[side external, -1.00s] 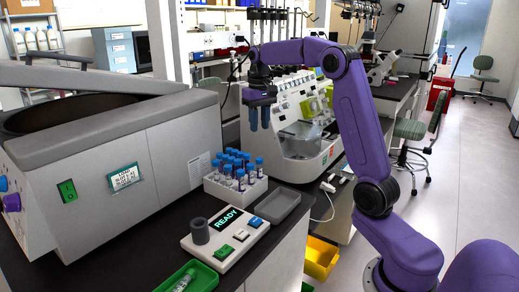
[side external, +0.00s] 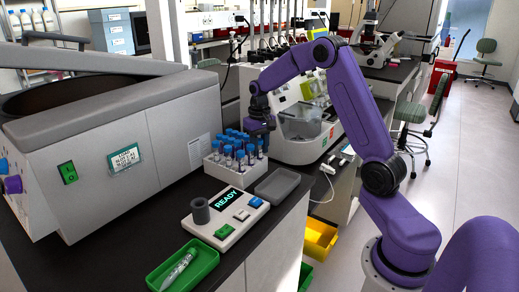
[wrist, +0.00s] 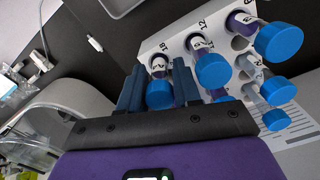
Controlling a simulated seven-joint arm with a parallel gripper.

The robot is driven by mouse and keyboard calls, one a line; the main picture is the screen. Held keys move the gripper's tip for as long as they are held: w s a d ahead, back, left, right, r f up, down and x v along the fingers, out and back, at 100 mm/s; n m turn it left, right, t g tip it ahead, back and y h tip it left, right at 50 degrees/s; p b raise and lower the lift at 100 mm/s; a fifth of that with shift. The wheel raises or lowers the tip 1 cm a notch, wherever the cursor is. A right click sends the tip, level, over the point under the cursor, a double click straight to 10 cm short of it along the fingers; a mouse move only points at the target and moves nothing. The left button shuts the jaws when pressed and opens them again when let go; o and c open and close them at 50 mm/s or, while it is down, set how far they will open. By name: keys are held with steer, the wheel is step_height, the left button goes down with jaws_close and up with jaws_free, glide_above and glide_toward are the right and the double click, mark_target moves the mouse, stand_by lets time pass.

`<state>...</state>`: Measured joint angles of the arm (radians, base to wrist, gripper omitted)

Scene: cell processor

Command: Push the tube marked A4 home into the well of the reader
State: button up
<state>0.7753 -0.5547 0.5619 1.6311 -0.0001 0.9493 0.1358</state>
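The rack (side external: 232,178) is a white block holding several blue-capped tubes. My gripper (side external: 262,145) is down at its right end, pointing downward. In the wrist view my two fingers (wrist: 158,85) stand on either side of one blue-capped tube (wrist: 159,94). They look open, with the tube still seated in the rack; contact is not clear. The reader (side external: 225,222) is a pale box nearer the side camera, with a lit READY display, and green, white and blue buttons. Its grey round well (side external: 200,210) stands at its left end, its inside dark.
A green tray (side external: 183,266) with a clear tube lies on the near bench. A large grey machine (side external: 110,130) stands left, a white instrument (side external: 305,120) behind. Other capped tubes (wrist: 275,90) crowd my fingers.

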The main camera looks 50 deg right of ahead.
steer(key=shift+f, duration=0.4)
jaws_close()
steer(key=c, duration=0.5)
jaws_free()
jaws_close()
steer(key=shift+r, duration=0.7)
steer(key=shift+r, duration=2.85)
